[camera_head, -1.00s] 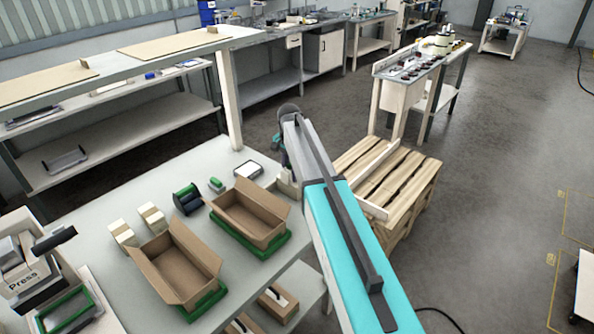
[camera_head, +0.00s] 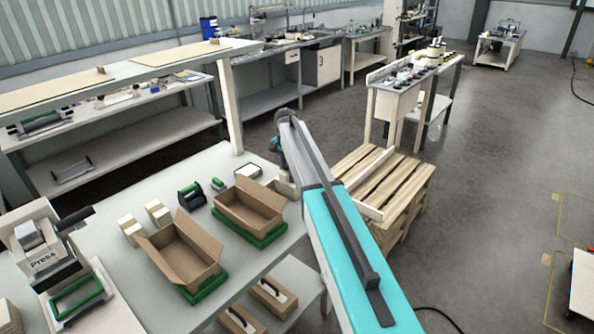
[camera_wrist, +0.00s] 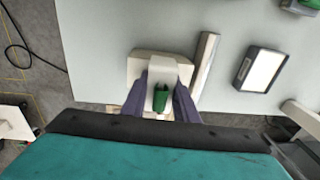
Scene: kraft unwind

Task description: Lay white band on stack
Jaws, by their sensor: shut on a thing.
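In the wrist view my gripper (camera_wrist: 160,101) has two dark fingers closed around a small white piece (camera_wrist: 163,66) with a green part between the fingertips. I cannot tell whether this piece is the white band. A pale block (camera_wrist: 135,67) lies under or just beyond it at the table edge; contact is unclear. Two small cream stacks (camera_head: 131,228) and (camera_head: 158,212) stand behind the open cartons; I cannot tell which stack the task names.
Two open cartons (camera_head: 184,250) and (camera_head: 250,207) sit on green trays on the grey table (camera_head: 110,310). A press (camera_head: 45,255) stands at left. A white-screened device (camera_head: 248,171) lies near the block. A wooden pallet (camera_head: 370,180) is right of the table, with open floor beyond.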

